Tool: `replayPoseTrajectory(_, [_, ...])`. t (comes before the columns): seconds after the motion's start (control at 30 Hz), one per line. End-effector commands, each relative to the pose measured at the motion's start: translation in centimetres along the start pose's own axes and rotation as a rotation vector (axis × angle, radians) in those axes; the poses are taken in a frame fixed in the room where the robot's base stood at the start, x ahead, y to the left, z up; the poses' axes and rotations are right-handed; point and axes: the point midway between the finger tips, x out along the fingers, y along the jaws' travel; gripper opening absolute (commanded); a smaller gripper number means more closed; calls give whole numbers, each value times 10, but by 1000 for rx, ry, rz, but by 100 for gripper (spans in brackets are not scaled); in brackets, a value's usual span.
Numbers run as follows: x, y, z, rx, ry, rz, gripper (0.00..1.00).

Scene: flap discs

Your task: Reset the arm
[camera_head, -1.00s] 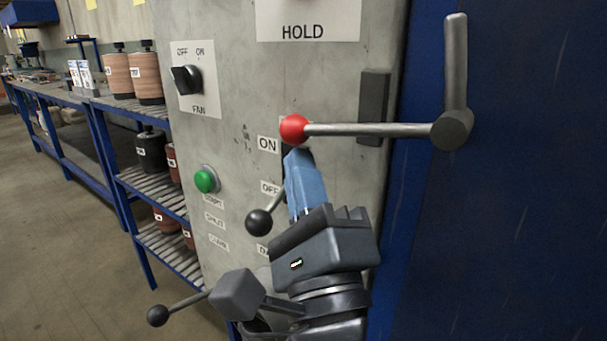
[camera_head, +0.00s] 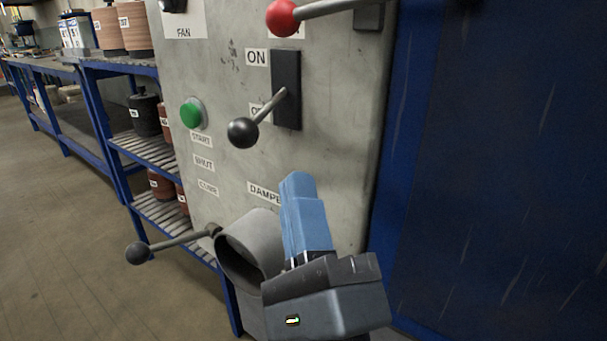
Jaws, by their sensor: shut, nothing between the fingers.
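My gripper (camera_head: 299,190) is at the bottom centre of the head view, in front of the lower part of a grey control panel (camera_head: 335,170). Its blue fingers are shut together, point upward and hold nothing. The fingertips are below the ON/OFF lever (camera_head: 243,131), apart from it in the picture. That lever has a black ball, sits in a black slot plate (camera_head: 287,88) and tilts down to the left. My gripper partly hides the DAMPER label (camera_head: 264,193).
A red-knobbed lever (camera_head: 283,17) juts out at the top. A green start button (camera_head: 191,115) is on the panel's left. Another black-ball lever (camera_head: 138,252) sticks out at lower left. Shelves (camera_head: 92,110) hold rolls and pots. A blue surface (camera_head: 490,180) fills the right.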

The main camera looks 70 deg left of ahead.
Motion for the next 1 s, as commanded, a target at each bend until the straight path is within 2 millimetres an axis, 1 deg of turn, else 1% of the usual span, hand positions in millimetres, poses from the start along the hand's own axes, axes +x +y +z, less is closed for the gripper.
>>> replayPoseTrajectory(0.03, [-5, 3, -1, 0, 1, 0, 0])
replayPoseTrajectory(0.13, [-9, 4, 0, -2, 0, 0, 0])
replayPoseTrajectory(0.8, [-10, 4, 0, -4, 4, 0, 0])
replayPoseTrajectory(0.87, [-15, 4, -5, -18, 22, 1, 0])
replayPoseTrajectory(0.93, [-28, 5, -16, -58, 69, 3, 0])
replayPoseTrajectory(0.97, [-37, 5, -24, -85, 100, 5, 0])
replayPoseTrajectory(1.0, [-51, 6, -35, -127, 147, 11, 0])
